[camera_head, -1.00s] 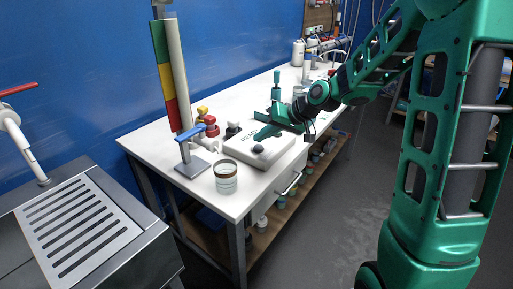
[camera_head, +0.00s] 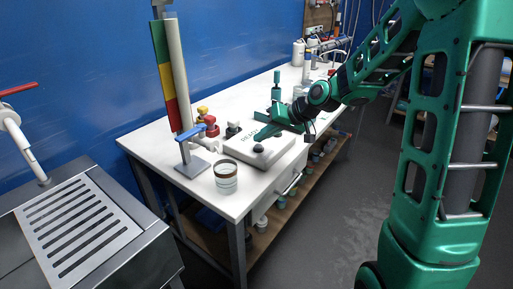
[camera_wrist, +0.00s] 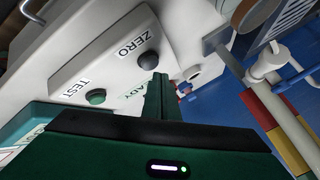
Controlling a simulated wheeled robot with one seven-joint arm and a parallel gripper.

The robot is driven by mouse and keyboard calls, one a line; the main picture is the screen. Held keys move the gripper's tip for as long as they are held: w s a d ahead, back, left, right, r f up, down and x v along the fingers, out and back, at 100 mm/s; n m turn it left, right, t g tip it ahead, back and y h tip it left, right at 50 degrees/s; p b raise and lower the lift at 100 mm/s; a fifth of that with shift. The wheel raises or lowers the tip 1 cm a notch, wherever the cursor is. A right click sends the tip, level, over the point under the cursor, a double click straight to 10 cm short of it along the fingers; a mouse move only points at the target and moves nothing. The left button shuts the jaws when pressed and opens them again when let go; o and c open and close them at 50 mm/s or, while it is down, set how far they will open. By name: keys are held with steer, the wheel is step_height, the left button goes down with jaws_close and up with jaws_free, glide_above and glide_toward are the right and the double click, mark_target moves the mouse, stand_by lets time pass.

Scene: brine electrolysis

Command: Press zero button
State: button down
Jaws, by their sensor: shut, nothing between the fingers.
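The white box (camera_head: 282,156) with the buttons sits on the white bench in the head view. In the wrist view, the dark round zero button (camera_wrist: 148,61) lies beside its ZERO label (camera_wrist: 132,38). The test button (camera_wrist: 96,97), greenish, is lower left by its TEST label. Green READY lettering is partly hidden by my fingers. My gripper (camera_wrist: 158,80) is shut and empty, its green fingertips just below and right of the zero button in the wrist view. I cannot tell whether they touch it. In the head view my gripper (camera_head: 262,131) is above the box.
A banded cup (camera_head: 226,178) stands at the bench's front corner. A blue-handled valve stand (camera_head: 193,166) and red and yellow fittings (camera_head: 208,124) are left of the box. A tall coloured column (camera_head: 166,80) rises behind. A grated sink (camera_head: 80,225) is at left.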

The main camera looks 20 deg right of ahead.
mark_target(262, 147)
steer(key=shift+f, duration=0.9)
stand_by(0.8)
steer(key=shift+r, duration=1)
steer(key=shift+r, duration=2.5)
steer(key=shift+d, duration=0.1)
